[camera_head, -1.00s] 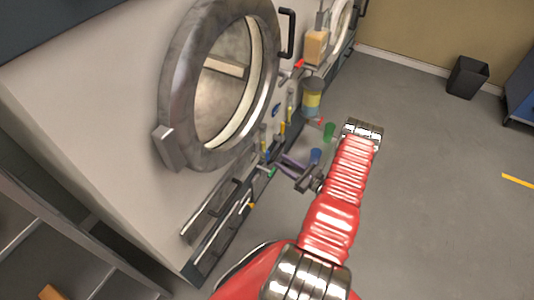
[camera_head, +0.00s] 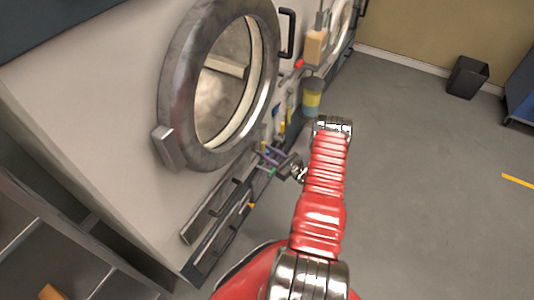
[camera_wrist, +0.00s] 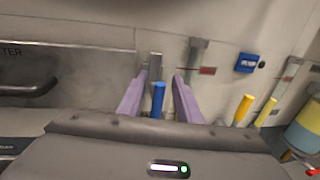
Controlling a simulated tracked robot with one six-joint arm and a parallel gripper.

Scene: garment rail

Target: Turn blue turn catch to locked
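The blue turn catch shows in the wrist view as an upright blue handle (camera_wrist: 158,100). It stands between the two purple fingers of my gripper (camera_wrist: 161,76), with a gap visible on each side. The fingers are apart and do not appear to touch it. In the head view my gripper (camera_head: 266,155) is close to the machine's front, below the round door. The catch cannot be made out clearly there. Its base is hidden behind my gripper body in the wrist view.
Two yellow handles (camera_wrist: 254,110) and a blue box (camera_wrist: 247,62) are to the right on the panel. A dark bar handle (camera_wrist: 30,88) is at the left. The round door (camera_head: 175,90) is above my gripper. A yellow-banded container (camera_head: 312,98) stands beyond.

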